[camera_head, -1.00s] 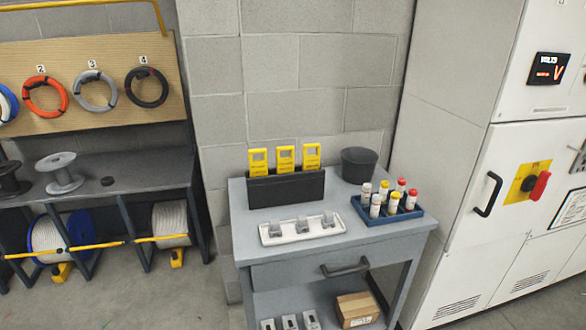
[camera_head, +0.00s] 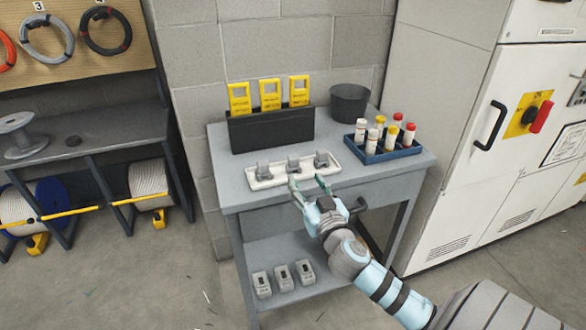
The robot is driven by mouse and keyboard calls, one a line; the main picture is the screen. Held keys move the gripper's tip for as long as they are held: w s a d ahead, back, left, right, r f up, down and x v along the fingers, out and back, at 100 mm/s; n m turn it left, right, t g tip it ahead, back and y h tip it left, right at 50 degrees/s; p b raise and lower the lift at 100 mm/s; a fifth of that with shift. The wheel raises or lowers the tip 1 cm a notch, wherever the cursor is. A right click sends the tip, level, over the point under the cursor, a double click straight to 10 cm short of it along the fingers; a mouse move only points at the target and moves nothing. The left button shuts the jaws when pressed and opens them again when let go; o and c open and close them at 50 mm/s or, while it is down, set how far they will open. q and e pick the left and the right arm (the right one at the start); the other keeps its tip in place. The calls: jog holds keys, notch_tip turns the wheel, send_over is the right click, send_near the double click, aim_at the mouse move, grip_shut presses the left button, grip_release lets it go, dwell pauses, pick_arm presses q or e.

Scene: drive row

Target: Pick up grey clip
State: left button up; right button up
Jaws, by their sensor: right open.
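Several grey clips sit in a row in a white tray (camera_head: 252,184) on top of the grey cart: a left clip (camera_head: 263,169), a middle clip (camera_head: 293,163) and a right clip (camera_head: 321,159). My right gripper (camera_head: 308,184) is open and empty at the front edge of the tray. Its fingers point toward the middle and right clips, and I cannot tell whether they touch the tray. My left gripper is not in view.
Behind the tray stands a black holder (camera_head: 272,131) with yellow tags (camera_head: 270,95). A black bin (camera_head: 349,103) and a blue rack (camera_head: 385,154) of capped tubes stand to the right. Grey blocks (camera_head: 283,278) lie on the lower shelf. A white cabinet (camera_head: 470,190) flanks the cart.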

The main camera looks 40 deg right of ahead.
aim_at(295, 161)
jog(key=x, duration=0.9)
jog(key=shift+w+d, duration=0.2)
jog(key=shift+d, duration=0.05)
jog(key=shift+w+d+f, duration=0.1)
jog(key=shift+w+d, duration=0.05)
jog(key=shift+w, duration=0.25)
jog(key=shift+s, duration=0.1)
grip_shut()
